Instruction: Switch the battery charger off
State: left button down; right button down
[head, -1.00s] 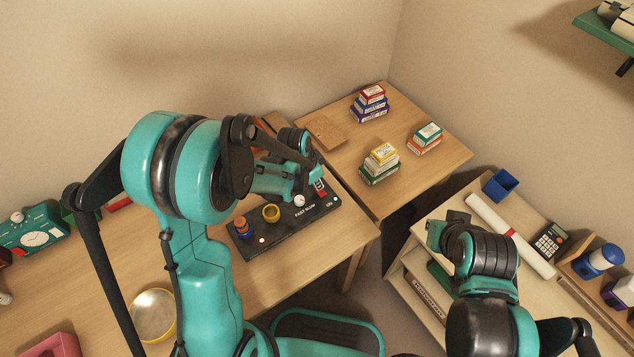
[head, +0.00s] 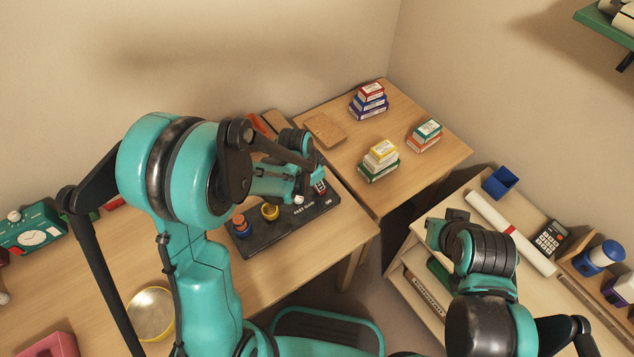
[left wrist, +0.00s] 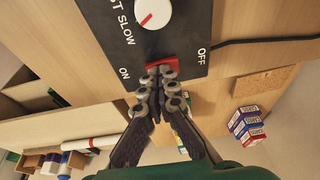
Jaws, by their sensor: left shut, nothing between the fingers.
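The battery charger (head: 265,242) is a dark flat panel on the wooden desk, with a blue and orange piece and a yellow ring on its left part. In the left wrist view its panel (left wrist: 182,43) shows a white knob (left wrist: 152,12) and a red switch (left wrist: 160,66) between the printed ON and OFF. My left gripper (head: 317,182) is shut and empty at the switch; its fingertips (left wrist: 161,72) cover part of it. I cannot tell whether they touch or which way the switch is tipped. My right gripper (head: 440,228) is over the shelf, its fingers unclear.
Stacks of small boxes (head: 380,160) and a brown board (head: 325,130) are on the side table. A teal clock (head: 35,232) and a round yellow-rimmed dish (head: 152,314) are on the desk's left. A rolled paper (head: 510,232) and a calculator (head: 549,238) lie at right.

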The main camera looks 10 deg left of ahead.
pick_arm(q)
jog(key=v, duration=1.2)
dwell(0.4)
